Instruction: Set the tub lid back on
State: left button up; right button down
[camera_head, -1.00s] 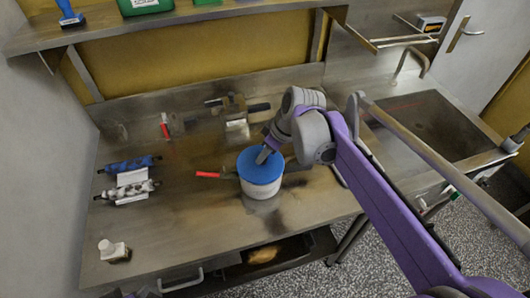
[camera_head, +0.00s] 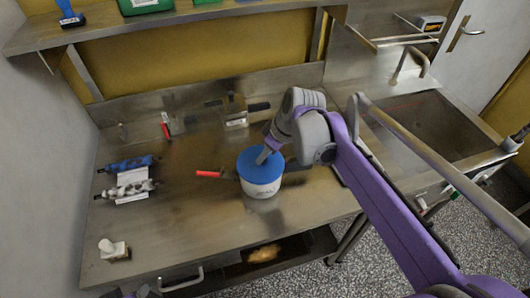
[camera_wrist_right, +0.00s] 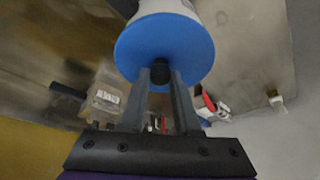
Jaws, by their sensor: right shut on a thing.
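The white tub (camera_head: 262,186) stands upright on the steel worktop, with the round blue lid (camera_head: 250,163) over its mouth. In the right wrist view the lid (camera_wrist_right: 140,52) hides most of the tub (camera_wrist_right: 165,6); whether it is fully seated cannot be told. My right gripper (camera_head: 265,154) is over the lid. In the right wrist view its two fingers (camera_wrist_right: 160,78) are shut on the lid's dark knob (camera_wrist_right: 160,70). My left gripper is not clearly in view.
A red-handled tool (camera_head: 208,174) lies left of the tub. Blue and white rollers (camera_head: 130,178) rest on a stand at the left. A metal block (camera_head: 235,112) stands behind the tub. A sink (camera_head: 430,125) is at the right.

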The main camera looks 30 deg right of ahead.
pick_arm(q)
jog(key=shift+s+f, duration=0.1)
jog(key=shift+f, duration=0.2)
pick_arm(e)
jog(key=shift+f, duration=0.4)
jog(key=c, duration=0.5)
grip_release()
jog(key=shift+c, duration=0.2)
jog(key=shift+r+p, duration=1.9)
jog(key=shift+r, duration=1.65)
pick_arm(q)
notch_tip(320, 180, up, 6)
jog(key=w, duration=0.2)
jog(key=shift+w+t, duration=0.3)
jog(key=shift+w, duration=0.05)
pick_arm(e)
jog(key=shift+f, duration=0.1)
pick_arm(q)
jog(key=shift+s, duration=0.1)
